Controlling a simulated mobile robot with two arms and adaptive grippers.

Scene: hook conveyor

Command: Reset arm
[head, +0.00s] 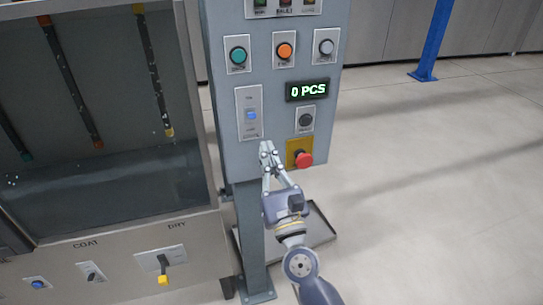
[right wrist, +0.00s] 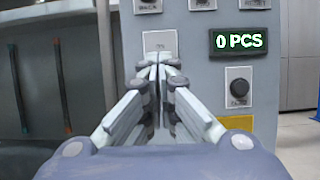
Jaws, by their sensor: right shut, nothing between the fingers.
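My right gripper (head: 266,148) is shut with nothing between its fingers. In the head view it is in front of the lower part of the grey control panel (head: 226,120), below the plate with the blue switch (head: 251,115) and left of the red mushroom button (head: 304,159). In the right wrist view the shut fingers (right wrist: 157,66) point at the panel and cover most of the switch plate (right wrist: 160,40). I cannot tell whether the fingertips touch the panel. My left gripper is not in view.
The panel has green, orange and white buttons (head: 284,51), a black knob (head: 306,120) and a display (head: 307,90) reading 0 PCS. At left is a grey cabinet with a COAT/DRY front (head: 120,255) and a yellow-tipped lever (head: 163,279). Open floor (head: 430,190) lies at right.

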